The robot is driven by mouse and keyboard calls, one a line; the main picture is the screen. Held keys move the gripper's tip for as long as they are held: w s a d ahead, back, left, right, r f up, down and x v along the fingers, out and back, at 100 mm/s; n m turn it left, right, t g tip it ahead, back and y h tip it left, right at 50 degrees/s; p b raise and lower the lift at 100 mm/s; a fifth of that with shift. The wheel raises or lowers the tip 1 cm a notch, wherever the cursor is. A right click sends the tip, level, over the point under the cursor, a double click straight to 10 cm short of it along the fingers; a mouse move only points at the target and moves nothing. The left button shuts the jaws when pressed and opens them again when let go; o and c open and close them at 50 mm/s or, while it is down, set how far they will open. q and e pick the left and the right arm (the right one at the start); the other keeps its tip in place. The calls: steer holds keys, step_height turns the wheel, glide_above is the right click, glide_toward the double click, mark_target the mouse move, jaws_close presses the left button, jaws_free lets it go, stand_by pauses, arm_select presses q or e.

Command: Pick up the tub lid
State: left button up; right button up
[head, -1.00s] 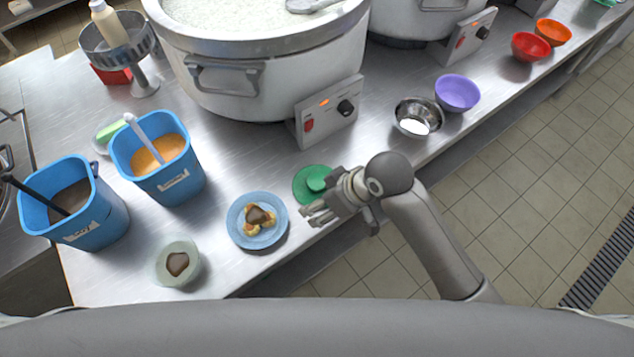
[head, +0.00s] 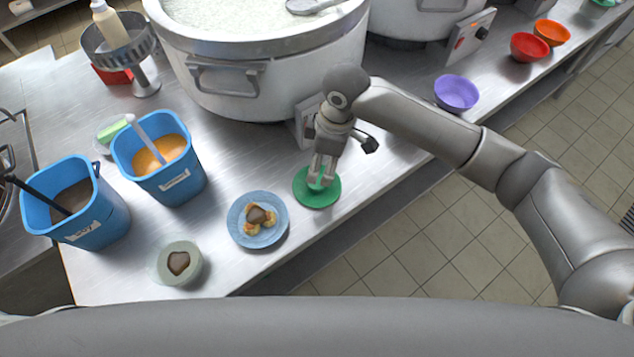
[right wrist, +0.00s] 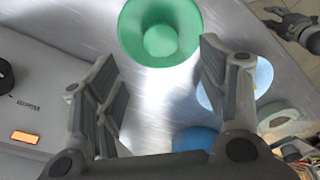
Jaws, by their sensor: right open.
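The tub lid (head: 324,199) is a green disc with a raised round knob. It lies flat on the steel counter, right of the blue plate. In the right wrist view the lid (right wrist: 183,24) is at the top, beyond the fingertips. My right gripper (head: 321,181) points down over the lid's knob in the head view and partly covers it. In the right wrist view my right gripper (right wrist: 158,75) has its fingers spread with nothing between them. A grey gripper, apparently my left (right wrist: 292,27), shows at the top right edge of that view; its jaws are unclear.
A blue plate (head: 238,222) with food and a pale green bowl (head: 163,268) sit left of the lid. Two blue tubs (head: 185,188) (head: 105,222) stand farther left. A large cooker (head: 300,75) stands behind my gripper. The counter's front edge is close to the lid.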

mark_target(318, 181)
steer(key=f, duration=0.3)
steer(key=shift+a, duration=0.25)
steer(key=f+p, duration=0.1)
steer(key=f, duration=0.3)
steer(key=shift+a+p, duration=0.2)
steer(key=shift+p, duration=0.1)
steer(key=shift+a+f, duration=0.1)
steer(key=shift+f, duration=0.55)
steer(key=c, duration=0.9)
